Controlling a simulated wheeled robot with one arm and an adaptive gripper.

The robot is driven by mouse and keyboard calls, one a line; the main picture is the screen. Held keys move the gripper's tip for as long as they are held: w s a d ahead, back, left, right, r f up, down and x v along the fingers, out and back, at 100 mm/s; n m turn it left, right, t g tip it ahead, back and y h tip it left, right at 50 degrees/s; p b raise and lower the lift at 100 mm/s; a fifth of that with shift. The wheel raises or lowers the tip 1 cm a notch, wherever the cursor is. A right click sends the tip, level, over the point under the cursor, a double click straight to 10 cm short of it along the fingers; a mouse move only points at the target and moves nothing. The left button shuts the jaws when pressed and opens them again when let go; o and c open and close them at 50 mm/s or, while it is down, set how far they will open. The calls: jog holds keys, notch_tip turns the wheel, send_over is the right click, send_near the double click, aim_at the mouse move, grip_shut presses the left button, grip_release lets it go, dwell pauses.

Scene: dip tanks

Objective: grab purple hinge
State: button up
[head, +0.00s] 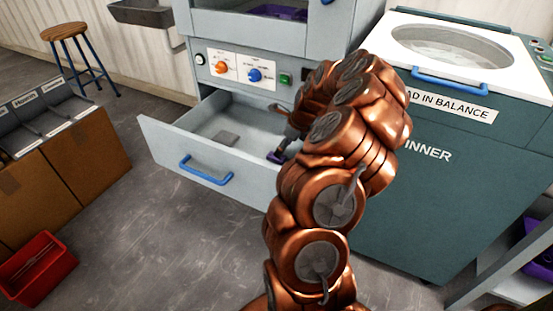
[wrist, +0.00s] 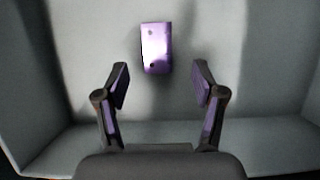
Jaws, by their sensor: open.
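The purple hinge (wrist: 156,48) lies flat on the pale floor of the open drawer (head: 170,152). It is a small rectangular plate with dark holes and a bright glare on its left side. In the wrist view my gripper (wrist: 161,82) is open and empty, with its two fingers apart. The hinge is just beyond the fingertips, roughly centred between them. In the head view my gripper (head: 282,148) reaches into the right part of the drawer, mostly hidden by my copper arm. A small dark purple patch there is too unclear to name.
Drawer walls surround the hinge. The control panel (head: 240,68) is above; a teal spinner machine (head: 430,200) stands right. Brown boxes (head: 70,170) and a red bin (head: 36,268) are left.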

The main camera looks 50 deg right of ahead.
aim_at(270, 157)
jog(key=x, duration=0.2)
jog(key=b+x, duration=0.1)
jog(key=x, duration=0.1)
jog(key=shift+w+a+f, duration=0.15)
jog(key=shift+a+f, duration=0.05)
jog(key=shift+a, duration=0.05)
jog(key=c, duration=1.3)
jog(key=shift+r, duration=0.15)
